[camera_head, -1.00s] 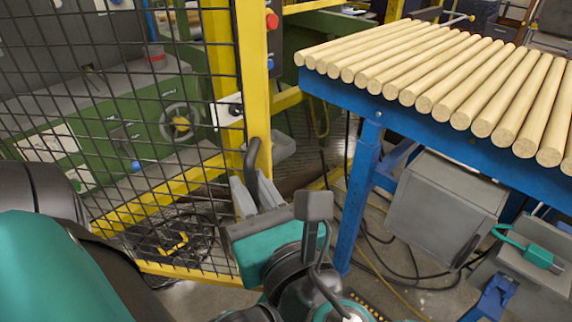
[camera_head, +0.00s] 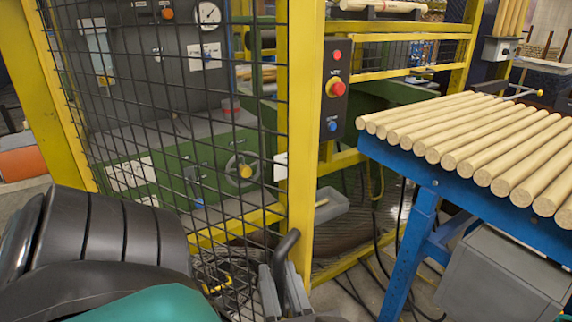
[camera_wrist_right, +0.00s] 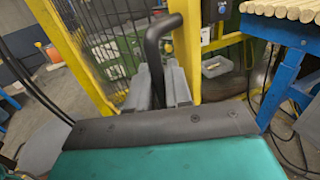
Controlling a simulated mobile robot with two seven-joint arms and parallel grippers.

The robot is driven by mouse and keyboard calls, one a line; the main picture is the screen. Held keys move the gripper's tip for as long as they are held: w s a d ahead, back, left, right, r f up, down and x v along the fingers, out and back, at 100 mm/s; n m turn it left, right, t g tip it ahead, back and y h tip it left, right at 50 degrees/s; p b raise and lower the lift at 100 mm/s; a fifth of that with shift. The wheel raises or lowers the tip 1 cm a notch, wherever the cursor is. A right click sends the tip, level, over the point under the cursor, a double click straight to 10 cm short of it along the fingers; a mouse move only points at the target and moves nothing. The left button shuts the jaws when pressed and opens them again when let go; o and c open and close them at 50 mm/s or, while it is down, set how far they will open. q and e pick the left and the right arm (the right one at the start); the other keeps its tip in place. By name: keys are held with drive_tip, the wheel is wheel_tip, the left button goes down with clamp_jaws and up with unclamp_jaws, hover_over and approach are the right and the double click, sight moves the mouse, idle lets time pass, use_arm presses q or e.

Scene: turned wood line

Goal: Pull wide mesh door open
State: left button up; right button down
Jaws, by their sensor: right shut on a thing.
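The wide mesh door (camera_head: 190,130) is a black wire grid in a yellow frame, on the left and middle of the head view. Its dark bent handle (camera_head: 288,243) stands low by the yellow upright. In the right wrist view the handle (camera_wrist_right: 152,45) rises between the fingers. My right gripper (camera_head: 284,288) is shut on the handle, its grey fingers on either side; it also shows in the wrist view (camera_wrist_right: 158,88). I cannot tell whether the door is ajar. My left gripper is out of view.
A blue table (camera_head: 403,172) carrying wooden rods stands close on the right. A yellow post (camera_head: 305,120) with a control box (camera_head: 335,92) is beside the door. A green machine (camera_head: 180,165) shows behind the mesh. Cables lie on the floor under the table.

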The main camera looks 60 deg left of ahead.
drive_tip(key=shift+s, duration=0.2)
drive_tip(key=c, duration=1.2)
unclamp_jaws()
drive_tip(key=shift+a, duration=0.2)
drive_tip(key=shift+c, duration=0.2)
drive_tip(key=shift+d, duration=0.1)
drive_tip(key=v, duration=0.7)
drive_tip(key=shift+d+b, duration=0.2)
drive_tip(key=shift+b, duration=0.1)
